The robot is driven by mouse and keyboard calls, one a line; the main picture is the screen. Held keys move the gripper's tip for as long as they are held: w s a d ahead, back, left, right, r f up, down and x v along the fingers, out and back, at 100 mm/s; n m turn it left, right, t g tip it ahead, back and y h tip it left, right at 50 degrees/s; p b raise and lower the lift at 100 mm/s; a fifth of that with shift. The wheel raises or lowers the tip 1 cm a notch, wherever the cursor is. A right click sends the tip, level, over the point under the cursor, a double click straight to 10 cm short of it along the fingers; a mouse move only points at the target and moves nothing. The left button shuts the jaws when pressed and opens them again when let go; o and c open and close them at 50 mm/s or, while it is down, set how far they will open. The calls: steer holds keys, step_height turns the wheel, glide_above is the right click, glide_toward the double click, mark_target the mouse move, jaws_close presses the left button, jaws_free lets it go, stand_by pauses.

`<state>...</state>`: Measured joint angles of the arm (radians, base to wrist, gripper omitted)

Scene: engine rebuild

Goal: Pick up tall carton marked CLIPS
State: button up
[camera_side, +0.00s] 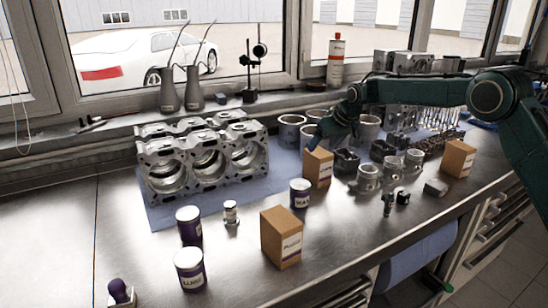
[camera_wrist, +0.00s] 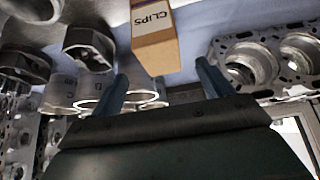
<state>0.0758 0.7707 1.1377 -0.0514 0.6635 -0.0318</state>
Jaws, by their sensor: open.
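The tall tan carton marked CLIPS (camera_wrist: 155,42) is at the top middle of the wrist view, its label reading at a slant. In the side view, the carton beneath my gripper (camera_side: 319,172) appears to be the same one, upright on the bench; its label is too small to read there. My gripper (camera_wrist: 162,72) is open and empty, its two blue fingers apart. In the wrist view the carton lies beyond the fingertips, across the gap between them. In the side view my gripper (camera_side: 314,143) is close above the carton's top; contact cannot be told.
Two similar cartons stand at front centre (camera_side: 282,240) and right (camera_side: 458,159). The engine block (camera_side: 200,160) is left of the CLIPS carton. Cylinder liners (camera_side: 291,130) stand behind it and pistons (camera_side: 367,178) to its right. A dark can (camera_side: 300,194) stands in front.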

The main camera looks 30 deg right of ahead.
mark_target(319, 152)
steer(key=shift+w+f, duration=0.3)
steer(key=shift+f, duration=0.15)
steer(key=shift+x, duration=2.6)
steer(key=shift+r, duration=0.1)
steer(key=c, duration=1.6)
steer(key=shift+r, duration=5)
